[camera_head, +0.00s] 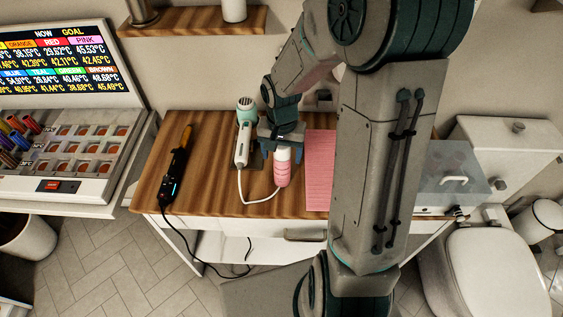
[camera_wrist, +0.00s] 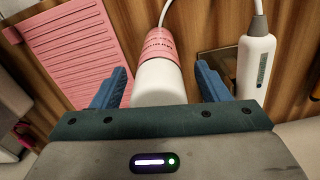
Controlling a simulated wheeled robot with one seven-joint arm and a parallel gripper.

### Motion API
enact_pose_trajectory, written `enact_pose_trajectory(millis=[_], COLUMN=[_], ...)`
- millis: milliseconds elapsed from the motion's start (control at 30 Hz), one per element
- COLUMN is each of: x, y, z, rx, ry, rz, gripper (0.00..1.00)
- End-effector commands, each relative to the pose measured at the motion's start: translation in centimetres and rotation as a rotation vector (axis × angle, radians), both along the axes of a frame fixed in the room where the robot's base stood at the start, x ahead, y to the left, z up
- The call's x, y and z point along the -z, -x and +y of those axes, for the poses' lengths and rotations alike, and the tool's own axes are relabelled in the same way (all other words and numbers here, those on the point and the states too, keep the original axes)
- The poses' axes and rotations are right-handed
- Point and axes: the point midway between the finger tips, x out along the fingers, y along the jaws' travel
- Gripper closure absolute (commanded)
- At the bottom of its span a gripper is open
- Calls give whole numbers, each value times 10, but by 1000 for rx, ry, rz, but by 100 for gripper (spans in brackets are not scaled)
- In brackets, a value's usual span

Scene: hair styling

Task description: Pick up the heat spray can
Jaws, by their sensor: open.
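The heat spray can is a pink can with a white cap (camera_head: 282,172) on the wooden counter, in front of my gripper in the head view. My gripper (camera_head: 283,140) is over the counter behind the can. In the wrist view the can (camera_wrist: 160,62) lies between the two blue fingers of my gripper (camera_wrist: 158,88), with its white cap nearest the palm. The fingers stand open, with a visible gap on each side of the can. The hidden underside of the can does not show.
A teal and white hair dryer (camera_head: 243,135) is close on the can's left, its white cord running by the can. A black styling iron (camera_head: 176,165) lies further left. A pink ridged mat (camera_head: 319,180) is on the right. A display with coloured rows (camera_head: 60,65) stands at far left.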

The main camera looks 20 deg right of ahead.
Motion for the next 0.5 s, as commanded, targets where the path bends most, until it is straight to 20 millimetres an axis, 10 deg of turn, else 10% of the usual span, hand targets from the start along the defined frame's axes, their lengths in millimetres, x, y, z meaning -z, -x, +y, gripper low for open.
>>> enact_pose_trajectory(millis=[400, 500], x=[16, 15], y=[0, 0], z=[-1, -1], rx=[1, 1], ry=[0, 0], rz=[-1, -1], gripper=[31, 59])
